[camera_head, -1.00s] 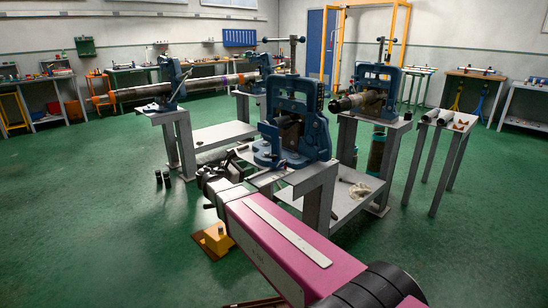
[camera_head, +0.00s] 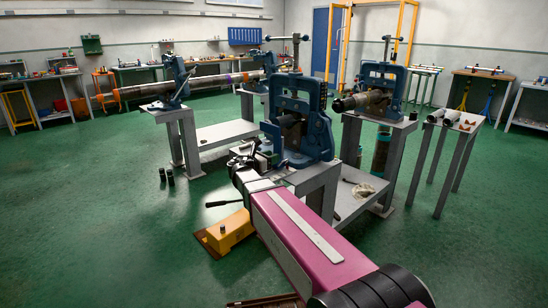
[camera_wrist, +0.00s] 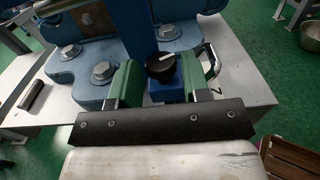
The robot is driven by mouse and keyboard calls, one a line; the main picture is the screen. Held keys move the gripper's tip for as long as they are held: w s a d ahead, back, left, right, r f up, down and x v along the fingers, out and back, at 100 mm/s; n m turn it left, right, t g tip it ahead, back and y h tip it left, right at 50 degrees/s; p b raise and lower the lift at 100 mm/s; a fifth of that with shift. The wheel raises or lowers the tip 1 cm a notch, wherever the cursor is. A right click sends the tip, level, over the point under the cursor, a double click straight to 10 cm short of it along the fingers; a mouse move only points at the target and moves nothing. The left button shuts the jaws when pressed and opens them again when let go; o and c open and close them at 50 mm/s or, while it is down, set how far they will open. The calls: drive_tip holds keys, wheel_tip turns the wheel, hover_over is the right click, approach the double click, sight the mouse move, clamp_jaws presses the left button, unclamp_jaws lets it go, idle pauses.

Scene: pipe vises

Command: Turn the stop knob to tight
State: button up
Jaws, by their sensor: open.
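The stop knob (camera_wrist: 160,65) is a small black round knob with a white pointer mark, on a blue block beside the vise's bolted base. In the wrist view it lies between the two green fingers of my gripper (camera_wrist: 158,74), with a gap visible on either side. My gripper is open. In the head view my gripper (camera_head: 250,161) is at the left side of the blue vise (camera_head: 300,117), which stands on a grey stand. The knob is too small to make out in the head view.
A bent metal loop (camera_wrist: 211,63) stands just right of the right finger. A large bolt (camera_wrist: 103,71) sits left of the left finger. A yellow box (camera_head: 229,231) is on the floor below my arm. Another vise (camera_head: 378,88) holding a pipe stands to the right.

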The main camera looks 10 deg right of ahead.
drive_tip(key=shift+x, duration=0.85)
drive_tip(key=shift+c, duration=0.2)
drive_tip(key=c, duration=0.5)
drive_tip(key=shift+w+a+m+g+h, duration=0.15)
drive_tip(key=shift+m+g+h, duration=0.3)
drive_tip(key=shift+g, duration=0.25)
drive_tip(key=shift+c, duration=0.2)
drive_tip(key=shift+m+g, duration=0.35)
drive_tip(key=shift+g, duration=0.05)
drive_tip(key=o, duration=0.6)
